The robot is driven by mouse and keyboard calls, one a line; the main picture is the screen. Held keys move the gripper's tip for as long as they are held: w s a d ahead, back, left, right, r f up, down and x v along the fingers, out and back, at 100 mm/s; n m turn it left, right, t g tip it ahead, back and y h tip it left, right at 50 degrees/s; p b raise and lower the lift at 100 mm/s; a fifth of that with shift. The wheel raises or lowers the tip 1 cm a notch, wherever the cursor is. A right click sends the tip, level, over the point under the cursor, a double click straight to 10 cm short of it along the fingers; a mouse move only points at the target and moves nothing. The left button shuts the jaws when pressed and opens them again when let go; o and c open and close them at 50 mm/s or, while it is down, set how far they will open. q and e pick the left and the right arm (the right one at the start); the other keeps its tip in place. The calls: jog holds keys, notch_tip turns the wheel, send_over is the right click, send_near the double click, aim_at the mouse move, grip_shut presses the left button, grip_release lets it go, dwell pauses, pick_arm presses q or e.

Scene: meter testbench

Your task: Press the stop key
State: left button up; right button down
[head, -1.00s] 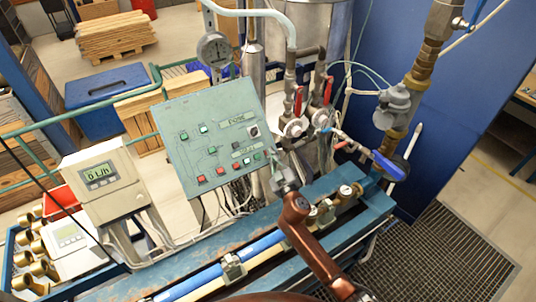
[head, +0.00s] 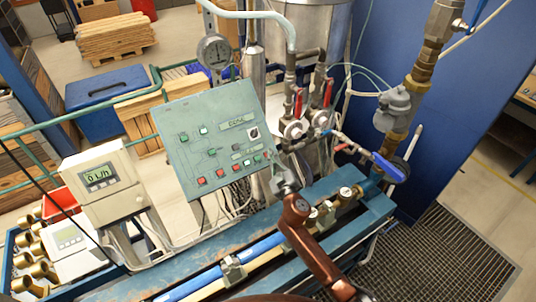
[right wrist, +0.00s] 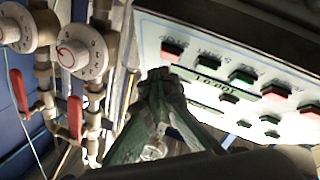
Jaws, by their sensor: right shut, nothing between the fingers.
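The grey-green control panel (head: 205,125) faces me, tilted, with several red and green keys. In the right wrist view it appears upside down; a red key (right wrist: 172,50), whose small label seems to read STOP, is at the end of the key row nearest my gripper. My right gripper (right wrist: 158,76) is shut and empty, its tips close below that key in the picture; I cannot tell whether they touch the panel. In the head view my right gripper (head: 274,158) is at the panel's lower right corner and hides that area. My left gripper is not in view.
Two valve dials (right wrist: 82,52) with red levers and pipes stand close beside the panel's right edge. A meter box (head: 102,180) reading 0 L/h stands to the left. The blue bench rail (head: 185,262) with pipes runs below the panel.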

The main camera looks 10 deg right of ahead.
dwell(0.3)
jog(key=shift+w+a+f+b, duration=0.1)
jog(key=shift+w+f+b, duration=0.2)
jog(key=shift+b, duration=0.1)
jog(key=shift+w+a+f+b, duration=0.15)
jog(key=shift+w+f+b, duration=0.1)
jog(key=shift+b, duration=0.15)
dwell(0.6)
jog(key=shift+s+r, duration=0.1)
jog(key=shift+s+d+r+p, duration=0.25)
jog(key=shift+s+r+p, duration=0.25)
jog(key=shift+p, duration=0.2)
jog(key=shift+s+d+r+p, duration=0.4)
jog(key=shift+s+r+p, duration=0.45)
jog(key=shift+p, duration=0.25)
jog(key=shift+s+d+r+p, duration=0.35)
jog(key=shift+s+r+p, duration=0.5)
jog(key=shift+p, duration=0.25)
jog(key=shift+f, duration=0.1)
